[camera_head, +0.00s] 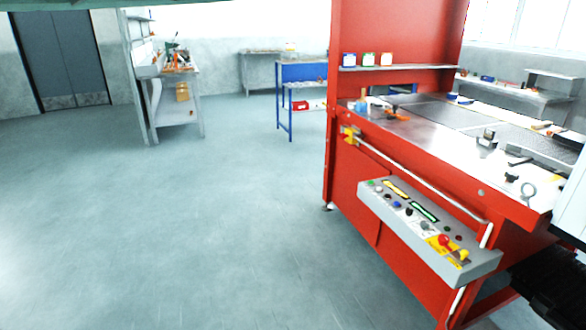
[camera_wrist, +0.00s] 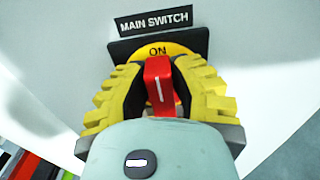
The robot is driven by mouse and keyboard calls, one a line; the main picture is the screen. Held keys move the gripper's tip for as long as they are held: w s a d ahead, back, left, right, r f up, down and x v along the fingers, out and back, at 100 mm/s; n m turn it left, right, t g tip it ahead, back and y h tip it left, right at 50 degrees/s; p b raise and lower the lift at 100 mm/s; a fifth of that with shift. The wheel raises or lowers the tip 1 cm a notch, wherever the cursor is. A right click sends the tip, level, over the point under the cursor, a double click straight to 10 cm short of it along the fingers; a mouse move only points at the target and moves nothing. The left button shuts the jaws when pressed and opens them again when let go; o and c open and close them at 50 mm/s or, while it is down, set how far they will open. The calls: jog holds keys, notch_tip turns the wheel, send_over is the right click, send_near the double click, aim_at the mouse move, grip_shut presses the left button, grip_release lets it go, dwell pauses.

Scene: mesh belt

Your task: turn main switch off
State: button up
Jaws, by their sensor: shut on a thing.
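The main switch shows in the wrist view as a red handle (camera_wrist: 159,82) with a white line, on a yellow disc (camera_wrist: 185,50) and a black square plate. The word "ON" shows on the disc above the handle, and the handle's white line points up toward it. A black "MAIN SWITCH" label (camera_wrist: 156,21) sits above. My gripper (camera_wrist: 158,85) has its yellow ribbed fingers on both sides of the red handle and is shut on it. The lower part of the disc is hidden behind my gripper. I cannot make out the main switch or my gripper in the head view.
A red machine (camera_head: 365,195) with a grey control panel (camera_head: 378,202) stands at the right in the head view. The panel bears several buttons and a red knob on yellow. A blue-framed table (camera_head: 290,72) and a workbench (camera_head: 180,75) stand behind. The floor at left is clear.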

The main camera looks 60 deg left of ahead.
grip_shut()
jog(key=n, duration=0.3)
jog(key=shift+w+d+n+p, duration=0.1)
jog(key=shift+w+n+p, duration=0.25)
jog(key=shift+n, duration=0.05)
jog(key=shift+w+d+f+n+p, duration=0.1)
jog(key=shift+w+f+n+p, duration=0.3)
jog(key=shift+n+p, duration=1.3)
jog(key=shift+w+f+n+p, duration=0.15)
jog(key=shift+f+n+p, duration=0.25)
jog(key=shift+n, duration=2.55)
jog(key=shift+w+d+f+n+p, duration=0.1)
jog(key=shift+w+f+n+p, duration=0.55)
jog(key=shift+n, duration=1.7)
jog(key=shift+s+r+p, duration=0.1)
jog(key=shift+s+p, duration=0.2)
jog(key=shift+s, duration=0.05)
